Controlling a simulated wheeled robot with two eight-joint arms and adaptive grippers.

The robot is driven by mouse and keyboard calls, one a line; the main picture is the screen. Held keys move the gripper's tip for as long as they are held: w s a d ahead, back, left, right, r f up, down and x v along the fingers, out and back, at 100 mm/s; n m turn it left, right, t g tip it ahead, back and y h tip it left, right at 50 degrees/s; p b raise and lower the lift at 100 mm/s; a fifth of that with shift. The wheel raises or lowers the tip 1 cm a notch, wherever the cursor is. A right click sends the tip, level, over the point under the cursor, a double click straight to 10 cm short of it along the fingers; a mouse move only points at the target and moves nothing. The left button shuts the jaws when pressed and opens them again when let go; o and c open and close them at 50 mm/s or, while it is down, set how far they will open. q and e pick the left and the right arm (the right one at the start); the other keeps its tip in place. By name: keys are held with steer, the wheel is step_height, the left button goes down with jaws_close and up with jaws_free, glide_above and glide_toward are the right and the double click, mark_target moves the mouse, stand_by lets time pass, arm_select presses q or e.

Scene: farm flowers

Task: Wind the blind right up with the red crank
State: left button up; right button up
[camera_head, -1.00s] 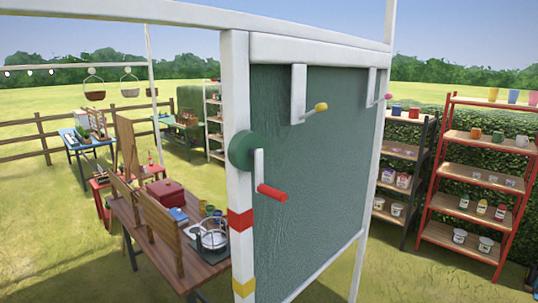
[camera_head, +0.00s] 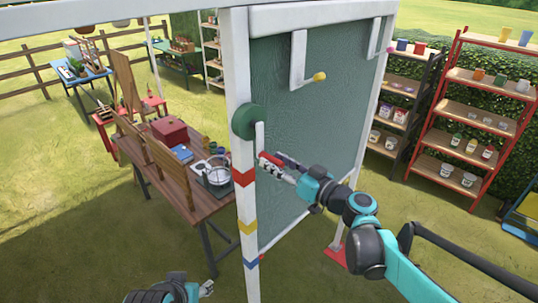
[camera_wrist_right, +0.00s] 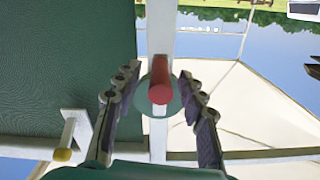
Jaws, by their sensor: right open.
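The blind (camera_head: 318,125) is a dark green sheet hanging low in a white frame. It also fills the left of the right wrist view (camera_wrist_right: 60,65). The crank has a green hub (camera_head: 246,121) on the white post, a white arm pointing down and a red handle (camera_head: 268,160). My right gripper (camera_head: 272,166) is open at the handle. In the right wrist view the red handle (camera_wrist_right: 160,82) lies between the two spread fingers (camera_wrist_right: 158,95), with gaps on both sides. My left gripper (camera_head: 206,289) is low in the head view, away from the crank; its jaws are too small to judge.
The white post (camera_head: 243,205) carries red, yellow and blue bands. A wooden table (camera_head: 175,185) with a red box and a pot stands left behind it. White brackets with yellow (camera_head: 319,77) and pink knobs stick out before the blind. Shelves stand at right.

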steer(key=shift+x, duration=1.35)
jaws_close()
steer(key=shift+d, duration=0.15)
